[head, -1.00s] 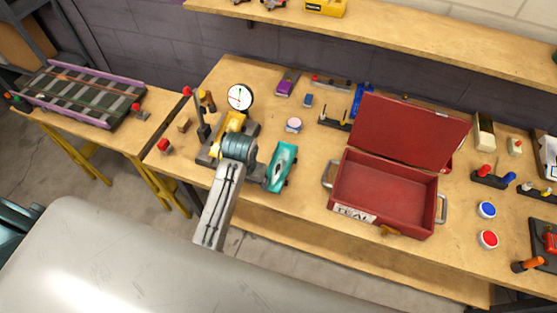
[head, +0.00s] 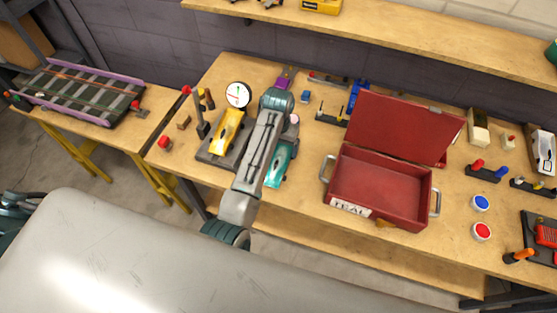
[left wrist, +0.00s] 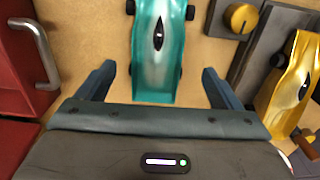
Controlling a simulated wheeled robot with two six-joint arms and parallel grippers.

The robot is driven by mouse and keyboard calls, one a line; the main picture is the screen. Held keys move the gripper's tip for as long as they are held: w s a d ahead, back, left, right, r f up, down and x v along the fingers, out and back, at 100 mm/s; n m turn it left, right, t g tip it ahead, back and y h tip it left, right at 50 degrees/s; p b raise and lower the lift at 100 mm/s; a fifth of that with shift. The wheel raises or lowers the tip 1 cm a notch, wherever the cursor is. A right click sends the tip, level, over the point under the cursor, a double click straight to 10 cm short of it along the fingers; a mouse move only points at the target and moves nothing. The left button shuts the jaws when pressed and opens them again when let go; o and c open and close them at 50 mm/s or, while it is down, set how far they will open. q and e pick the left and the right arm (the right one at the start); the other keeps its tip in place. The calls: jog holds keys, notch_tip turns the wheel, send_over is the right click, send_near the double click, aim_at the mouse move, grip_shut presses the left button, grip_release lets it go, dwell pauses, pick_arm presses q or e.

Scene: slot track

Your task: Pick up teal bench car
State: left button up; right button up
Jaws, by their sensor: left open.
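The teal bench car (head: 279,168) lies on the workbench between the yellow car and the red case, partly hidden by my left arm in the head view. In the left wrist view the teal car (left wrist: 160,50) is at the top middle, its flat end toward my gripper. My left gripper (left wrist: 158,72) is open, with one finger to each side of the car's near end and gaps on both sides; I cannot tell its height above the bench. In the head view its fingers are hidden behind my arm. My right gripper is not in view.
An open red case (head: 385,188) labelled TEAL stands right of the car; its handle (left wrist: 38,50) shows at the wrist view's left. A yellow car (head: 226,130) sits on a dark stand to the left, with a dial gauge (head: 238,94) behind. A purple block (head: 284,77) lies farther back.

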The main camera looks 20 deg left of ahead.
aim_at(279, 157)
pick_arm(q)
jog(key=f+p, duration=0.1)
jog(key=f, duration=0.2)
jog(key=f+p, duration=0.1)
jog(key=shift+s+d+f+p, duration=0.2)
jog(key=shift+d+f+p, duration=0.05)
jog(key=shift+p, duration=0.05)
jog(key=shift+f, duration=0.65)
jog(key=c, duration=1.2)
jog(key=shift+w+r, duration=0.15)
jog(key=shift+r, duration=0.05)
